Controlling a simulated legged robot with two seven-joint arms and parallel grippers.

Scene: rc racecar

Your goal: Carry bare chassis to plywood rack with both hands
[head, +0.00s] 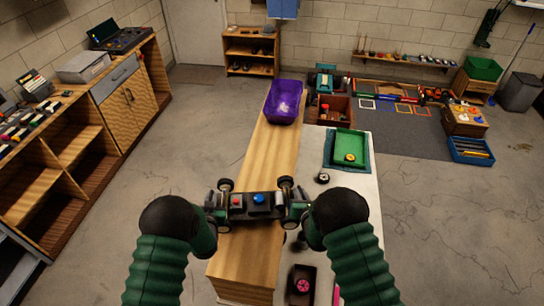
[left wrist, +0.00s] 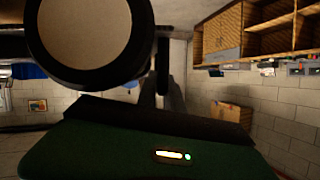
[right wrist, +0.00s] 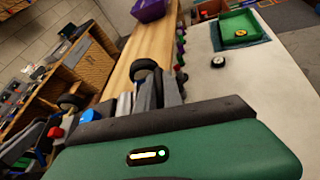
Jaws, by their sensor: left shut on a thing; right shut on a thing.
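The bare chassis (head: 262,205) is a dark car frame with black wheels, a red part and a blue part on top. In the head view it is held level above the wooden bench top. My left gripper (head: 217,208) is shut on its left end, and my right gripper (head: 302,210) is shut on its right end. In the left wrist view a wheel (left wrist: 90,38) fills the top and hides much. In the right wrist view the chassis wheels (right wrist: 145,70) show beside the fingers. I cannot pick out a plywood rack with certainty; a small wooden shelf (head: 250,50) stands by the back wall.
A purple bin (head: 285,101) stands on the far end of the wooden bench (head: 262,150). A green tray (head: 350,146) and a loose wheel (head: 321,178) lie on the pale table at right. Wooden shelving (head: 75,150) lines the left. The floor between is clear.

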